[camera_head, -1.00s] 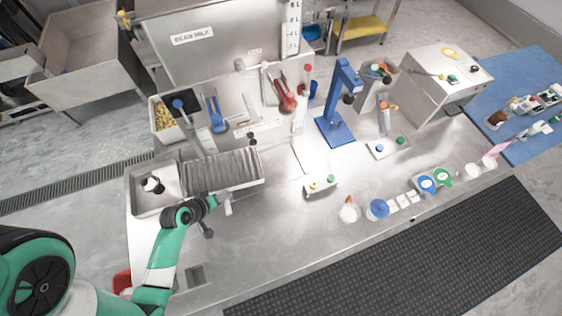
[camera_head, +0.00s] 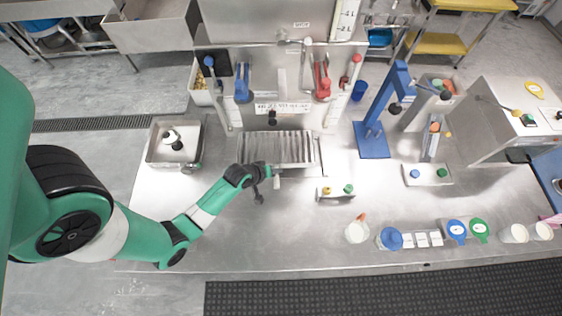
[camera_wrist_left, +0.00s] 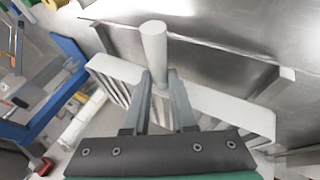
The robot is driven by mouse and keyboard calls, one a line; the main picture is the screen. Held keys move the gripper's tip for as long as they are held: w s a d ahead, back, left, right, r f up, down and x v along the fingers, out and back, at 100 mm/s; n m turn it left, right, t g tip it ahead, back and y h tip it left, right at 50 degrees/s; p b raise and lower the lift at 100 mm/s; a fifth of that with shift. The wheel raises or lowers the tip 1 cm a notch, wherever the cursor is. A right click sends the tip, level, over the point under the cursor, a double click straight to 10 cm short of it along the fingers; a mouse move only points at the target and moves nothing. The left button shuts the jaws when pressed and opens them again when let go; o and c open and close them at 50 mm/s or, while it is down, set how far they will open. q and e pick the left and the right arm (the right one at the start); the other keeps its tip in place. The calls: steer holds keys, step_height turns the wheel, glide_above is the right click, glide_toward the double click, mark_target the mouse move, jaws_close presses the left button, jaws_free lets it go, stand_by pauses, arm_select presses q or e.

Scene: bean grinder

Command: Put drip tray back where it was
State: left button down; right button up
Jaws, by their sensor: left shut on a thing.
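The drip tray (camera_head: 318,148) is a grey metal tray with slats, below the bean mill panel between its two side posts. In the left wrist view the pale front edge of the tray (camera_wrist_left: 238,112) runs across behind the fingers, with a round pale handle (camera_wrist_left: 153,42) sticking out of it. My left gripper (camera_head: 268,174) is at the tray's front edge. In the left wrist view its fingers (camera_wrist_left: 160,92) are closed about the handle, whose gripped part is partly hidden. I cannot tell whether the tray rests fully on its support. My right gripper is not in view.
A metal bin (camera_head: 152,150) with a black-and-white item stands left of the tray. A small button box (camera_head: 336,190) sits close to its front right. A blue stand (camera_head: 372,140) is farther right.

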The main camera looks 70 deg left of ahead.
arm_select(q)
steer(key=x, duration=0.3)
steer(key=shift+w+d, duration=0.25)
steer(key=shift+w, duration=0.05)
steer(key=f, duration=0.1)
steer(key=f+b, duration=0.2)
steer(key=shift+w+f, duration=0.1)
steer(key=shift+w, duration=0.2)
steer(key=shift+f, duration=0.25)
steer(key=shift+f, duration=0.2)
steer(key=c, duration=0.7)
jaws_free()
steer(key=shift+c, duration=0.2)
steer(key=shift+s, duration=0.1)
